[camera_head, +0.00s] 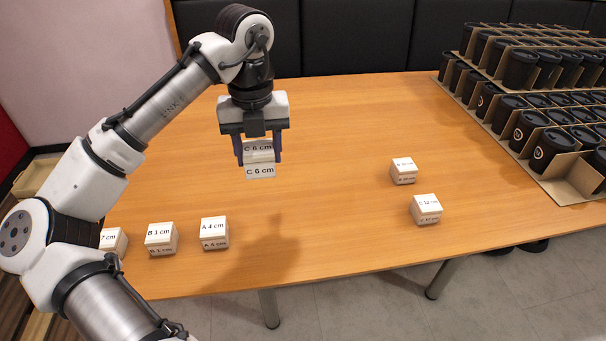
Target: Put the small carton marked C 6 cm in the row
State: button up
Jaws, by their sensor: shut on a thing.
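My gripper (259,153) points down above the middle-left of the table and is shut on the small white carton marked C 6 cm (260,171). The carton is held clear of the tabletop, with a shadow on the wood below. Its label shows on the top and on the front side. A row of white cartons stands at the table's front left: A 4 cm (214,233), B 1 cm (160,238) and, at the left end, one partly hidden by my arm whose label ends in 7 cm (113,241). The held carton is behind and to the right of A 4 cm.
Two more white cartons stand apart on the right, a farther one (403,171) with a small label and a nearer one marked 12 cm (426,209). Cardboard trays (560,188) of black cups fill the back right.

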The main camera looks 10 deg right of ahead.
notch_tip(320, 180, down, 20)
jog(key=shift+r, duration=0.15)
dwell(0.3)
jog(key=shift+f, duration=0.25)
jog(key=o, duration=0.9)
jog(key=shift+o, duration=0.4)
notch_tip(320, 180, up, 13)
jog(key=shift+f+b, duration=0.2)
jog(key=shift+b, duration=0.15)
